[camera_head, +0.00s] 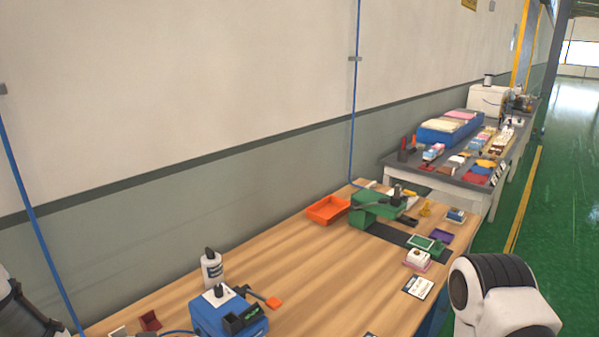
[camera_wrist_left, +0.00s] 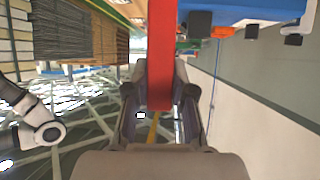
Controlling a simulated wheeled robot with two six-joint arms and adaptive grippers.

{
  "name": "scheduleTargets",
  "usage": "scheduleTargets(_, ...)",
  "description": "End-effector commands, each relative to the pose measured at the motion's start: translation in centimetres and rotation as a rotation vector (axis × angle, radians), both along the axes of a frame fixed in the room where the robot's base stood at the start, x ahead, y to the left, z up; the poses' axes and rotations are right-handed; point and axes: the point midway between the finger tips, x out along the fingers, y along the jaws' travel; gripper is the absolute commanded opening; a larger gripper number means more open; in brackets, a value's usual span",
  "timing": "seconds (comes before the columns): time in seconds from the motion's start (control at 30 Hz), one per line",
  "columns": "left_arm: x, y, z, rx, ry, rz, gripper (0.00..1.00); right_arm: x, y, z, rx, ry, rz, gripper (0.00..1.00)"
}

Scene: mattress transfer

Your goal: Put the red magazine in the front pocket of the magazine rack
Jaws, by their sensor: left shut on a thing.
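My left gripper (camera_wrist_left: 160,97) is shut on a red, flat, slab-like thing, which I take to be the red magazine (camera_wrist_left: 161,45). In the head view the left gripper and the magazine are out of frame; only a dark part of my left arm shows at the lower left. I cannot make out the magazine rack for certain in either view. My right gripper is not seen; a white link of my right arm shows at the lower right.
A wooden table (camera_head: 320,265) runs along the wall, with a blue box (camera_head: 222,315), a white bottle (camera_head: 212,268), an orange tray (camera_head: 327,209) and a green device (camera_head: 372,207). A grey table (camera_head: 440,176) behind it is crowded. Green floor (camera_head: 570,200) lies open at the right.

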Motion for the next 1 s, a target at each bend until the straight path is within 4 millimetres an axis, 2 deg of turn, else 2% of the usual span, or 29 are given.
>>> scheduleTargets(0.03, -0.3, -0.8, -1.3, 0.004, 0.006, 0.001, 0.0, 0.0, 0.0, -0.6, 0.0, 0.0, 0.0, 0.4)
scheduleTargets(0.3, -0.9, -5.0, -6.6, 0.009, 0.005, 0.165, 0.0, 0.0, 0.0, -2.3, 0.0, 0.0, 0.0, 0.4)
scheduleTargets(0.47, -0.3, -6.0, -8.4, 0.007, -0.001, 0.352, 0.0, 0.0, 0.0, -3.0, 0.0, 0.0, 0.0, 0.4)
scheduleTargets(0.57, 0.6, -5.6, -8.2, 0.004, -0.006, 0.501, 0.0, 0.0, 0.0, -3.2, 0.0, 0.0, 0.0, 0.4)
scheduleTargets(0.7, 2.3, -3.2, -5.9, -0.003, -0.007, 0.711, 0.0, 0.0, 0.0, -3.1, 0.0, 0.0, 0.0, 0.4)
scheduleTargets(0.83, 3.0, -1.5, -4.6, -0.003, -0.001, 0.823, 0.0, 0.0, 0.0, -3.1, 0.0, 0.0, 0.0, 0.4)
scheduleTargets(0.87, 2.9, -1.5, -4.8, -0.002, 0.001, 0.831, 0.0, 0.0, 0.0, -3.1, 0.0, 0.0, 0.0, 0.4)
scheduleTargets(1.0, 0.6, -1.5, -8.0, 0.003, 0.012, 0.835, 0.0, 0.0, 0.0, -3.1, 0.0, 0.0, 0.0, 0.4)
